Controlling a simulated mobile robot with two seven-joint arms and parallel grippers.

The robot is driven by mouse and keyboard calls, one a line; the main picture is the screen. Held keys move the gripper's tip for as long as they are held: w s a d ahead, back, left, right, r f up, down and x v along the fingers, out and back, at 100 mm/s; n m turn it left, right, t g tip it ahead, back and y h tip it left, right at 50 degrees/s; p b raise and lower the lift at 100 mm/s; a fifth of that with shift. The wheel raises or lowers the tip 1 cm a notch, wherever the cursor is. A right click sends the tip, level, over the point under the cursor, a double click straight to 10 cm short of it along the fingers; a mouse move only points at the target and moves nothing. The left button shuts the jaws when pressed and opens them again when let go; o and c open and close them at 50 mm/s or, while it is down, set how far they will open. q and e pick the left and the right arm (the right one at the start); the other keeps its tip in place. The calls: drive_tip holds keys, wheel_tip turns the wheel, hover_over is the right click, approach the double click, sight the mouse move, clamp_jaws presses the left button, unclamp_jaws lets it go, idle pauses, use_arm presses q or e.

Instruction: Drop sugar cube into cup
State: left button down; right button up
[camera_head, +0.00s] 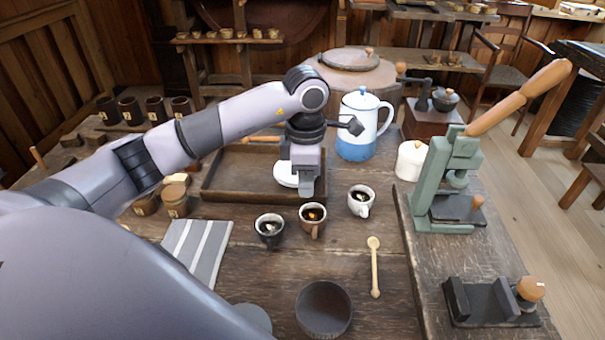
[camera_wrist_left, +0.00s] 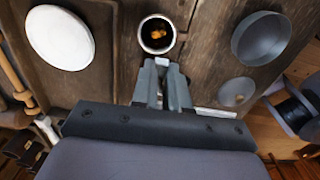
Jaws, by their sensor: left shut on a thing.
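My left gripper (camera_head: 306,192) points down just behind the brown cup (camera_head: 312,219), above the table. In the left wrist view its fingers (camera_wrist_left: 163,76) are shut on a small white sugar cube (camera_wrist_left: 162,62). The cube is hidden in the head view. A cup of dark coffee with a pale rim (camera_wrist_left: 157,34) lies just beyond the fingertips; it seems to be the brown one. A dark cup (camera_head: 269,229) stands to its left and a white cup (camera_head: 361,200) to its right. My right gripper is not in view.
A wooden tray (camera_head: 225,189) with a white round dish (camera_head: 286,174) lies behind the cups. A dark bowl (camera_head: 324,308) and a wooden spoon (camera_head: 375,265) lie in front. A blue-white pot (camera_head: 358,125) stands behind; a green press (camera_head: 446,180) stands at right.

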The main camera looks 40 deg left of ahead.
sight(313, 225)
use_arm(q)
drive_tip(key=f+b, duration=0.1)
drive_tip(key=f, duration=0.1)
drive_tip(key=f+n+b, duration=0.1)
drive_tip(key=f, duration=0.1)
drive_tip(key=a+f+n+b, duration=0.1)
drive_tip(key=shift+f+b, duration=0.35)
drive_tip(key=shift+f, duration=0.05)
drive_tip(key=shift+f+b, duration=0.3)
drive_tip(key=shift+f, duration=0.1)
drive_tip(key=c, duration=1.1)
unclamp_jaws()
drive_tip(key=shift+o, duration=0.2)
drive_tip(key=shift+r, duration=0.15)
